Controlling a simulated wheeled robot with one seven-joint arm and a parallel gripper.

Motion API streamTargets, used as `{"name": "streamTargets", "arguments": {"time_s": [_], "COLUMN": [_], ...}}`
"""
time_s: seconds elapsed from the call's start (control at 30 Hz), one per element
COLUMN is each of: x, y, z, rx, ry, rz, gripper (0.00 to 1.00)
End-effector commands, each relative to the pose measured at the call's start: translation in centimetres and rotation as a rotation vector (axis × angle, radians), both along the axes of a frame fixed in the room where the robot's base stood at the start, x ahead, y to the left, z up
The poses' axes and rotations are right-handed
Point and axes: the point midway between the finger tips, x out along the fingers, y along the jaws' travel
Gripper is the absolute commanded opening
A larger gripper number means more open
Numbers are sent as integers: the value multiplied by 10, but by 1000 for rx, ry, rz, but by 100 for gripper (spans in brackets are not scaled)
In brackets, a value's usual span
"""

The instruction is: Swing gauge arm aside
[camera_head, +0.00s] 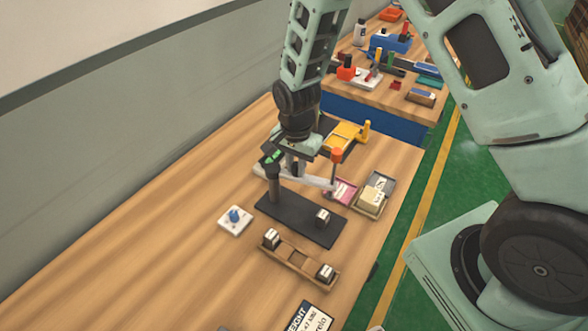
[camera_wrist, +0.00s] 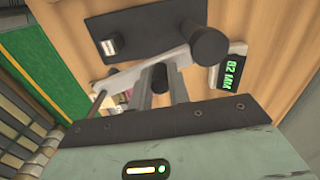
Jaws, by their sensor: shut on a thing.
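The gauge has a black base plate (camera_head: 292,222), also in the wrist view (camera_wrist: 135,22), and a dark upright post (camera_head: 273,186). Its light grey gauge arm (camera_head: 316,182) runs from the post to the right, with an orange-topped handle (camera_head: 336,156) at its outer end. In the wrist view the gauge arm (camera_wrist: 126,77) crosses beneath my fingers. My gripper (camera_head: 297,172) points down at the arm's middle, between post and handle. In the wrist view my fingers (camera_wrist: 160,78) are shut around a short dark part at the arm; its exact shape is partly hidden.
A small black-and-white block (camera_head: 322,217) stands on the base plate. A wooden rack (camera_head: 298,268) holds similar blocks in front. A white pad with a blue knob (camera_head: 235,217) is left. A yellow fixture (camera_head: 345,135) and a tray with a box (camera_head: 373,197) lie behind and right.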

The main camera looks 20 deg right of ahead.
Motion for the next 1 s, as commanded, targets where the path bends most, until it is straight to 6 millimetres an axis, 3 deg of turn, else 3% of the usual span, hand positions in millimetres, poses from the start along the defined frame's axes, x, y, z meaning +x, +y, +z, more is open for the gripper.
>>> {"name": "streamTargets", "arguments": {"time_s": [0.5,1.0], "x": [29,53], "y": [-15,-17], "z": [0,1], "rx": [1,0], "ry": [-3,-3], "rz": [486,868], "gripper": [0,0]}}
